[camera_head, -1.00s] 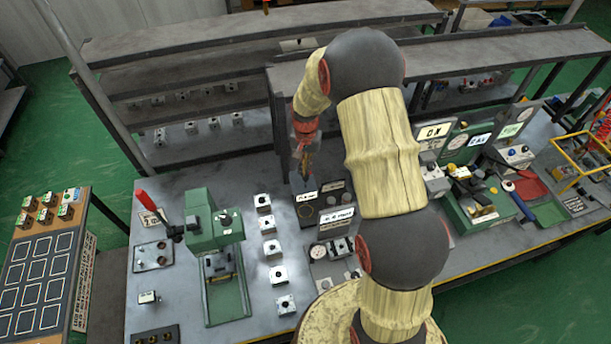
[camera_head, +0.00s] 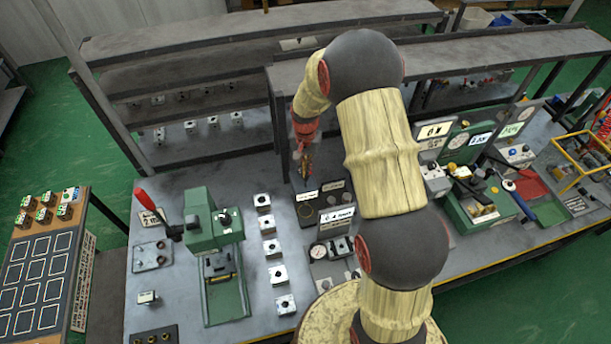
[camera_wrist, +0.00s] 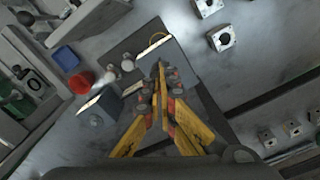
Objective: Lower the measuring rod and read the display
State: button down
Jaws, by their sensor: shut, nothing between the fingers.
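My gripper (camera_head: 305,172) is at the end of my arm, over the dark measuring station (camera_head: 309,217) in the middle of the bench. In the wrist view its yellow fingers (camera_wrist: 160,72) meet at the tips, with nothing between them. The tips overlap the dark base plate (camera_wrist: 125,50) in that view, just below a small white panel (camera_wrist: 153,46). A white display plate (camera_head: 307,196) stands on the station in the head view; its text is too small to read. I cannot clearly pick out the measuring rod. Whether the fingertips touch anything is unclear.
A green press (camera_head: 213,225) with a red-handled lever (camera_head: 147,200) stands left. A column of metal valve blocks (camera_head: 269,248) lies between it and the station. A gauge panel (camera_head: 318,251) is in front of the station. More green fixtures (camera_head: 478,205) stand right, behind my arm.

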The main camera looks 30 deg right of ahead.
aim_at(305, 187)
jog(key=shift+f+b, duration=2.55)
jog(key=shift+f, duration=1.5)
jog(key=shift+r, duration=0.2)
jog(key=shift+r+p, duration=1.85)
jog(key=shift+r, duration=1.55)
jog(key=shift+s+f, duration=0.1)
